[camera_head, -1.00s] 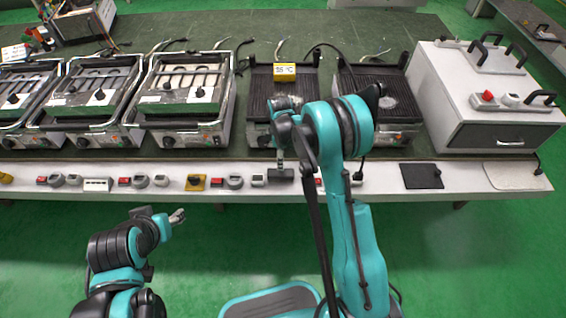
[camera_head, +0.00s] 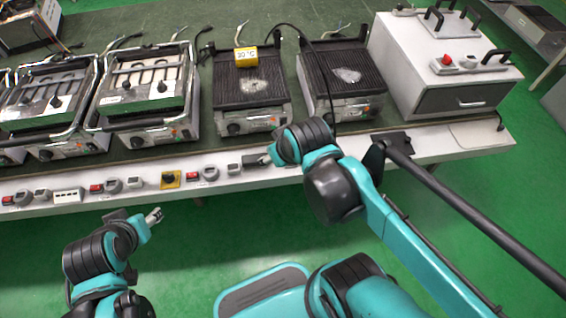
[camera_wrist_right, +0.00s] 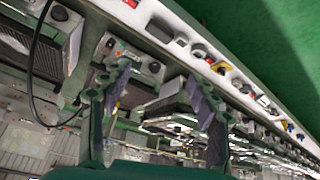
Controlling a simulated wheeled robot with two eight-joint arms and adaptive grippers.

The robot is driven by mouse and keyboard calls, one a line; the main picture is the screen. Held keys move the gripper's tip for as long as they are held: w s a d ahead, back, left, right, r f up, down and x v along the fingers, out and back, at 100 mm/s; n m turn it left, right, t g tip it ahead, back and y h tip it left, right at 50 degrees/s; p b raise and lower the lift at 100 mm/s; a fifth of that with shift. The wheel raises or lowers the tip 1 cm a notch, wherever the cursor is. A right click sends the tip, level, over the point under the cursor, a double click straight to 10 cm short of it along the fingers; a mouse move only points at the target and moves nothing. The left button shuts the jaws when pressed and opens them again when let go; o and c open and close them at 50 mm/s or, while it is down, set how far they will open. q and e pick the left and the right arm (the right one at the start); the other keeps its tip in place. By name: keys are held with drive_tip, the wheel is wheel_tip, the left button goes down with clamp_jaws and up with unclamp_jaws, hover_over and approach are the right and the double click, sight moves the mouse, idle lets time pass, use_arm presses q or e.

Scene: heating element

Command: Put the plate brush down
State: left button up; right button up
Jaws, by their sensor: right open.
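My right gripper (camera_head: 266,160) is at the front ledge of the bench, partly hidden by its own wrist. In the right wrist view my right gripper (camera_wrist_right: 160,80) has its fingers spread, with nothing held between them. I cannot make out the plate brush for certain. A dark flat block (camera_head: 254,160) shows at the fingertips in the head view; I cannot tell whether it is the brush or part of the gripper. My left gripper (camera_head: 154,216) hangs in front of the bench, away from everything; its jaws are too small to judge.
The white ledge (camera_head: 225,184) carries switches and knobs. A dark pad (camera_head: 392,138) lies right of my gripper, near a white box (camera_head: 440,65).

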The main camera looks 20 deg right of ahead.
drive_tip(key=s+m, duration=0.1)
drive_tip(key=s+f+t, duration=0.1)
drive_tip(key=s, duration=0.1)
drive_tip(key=shift+m, duration=0.4)
idle(1.0)
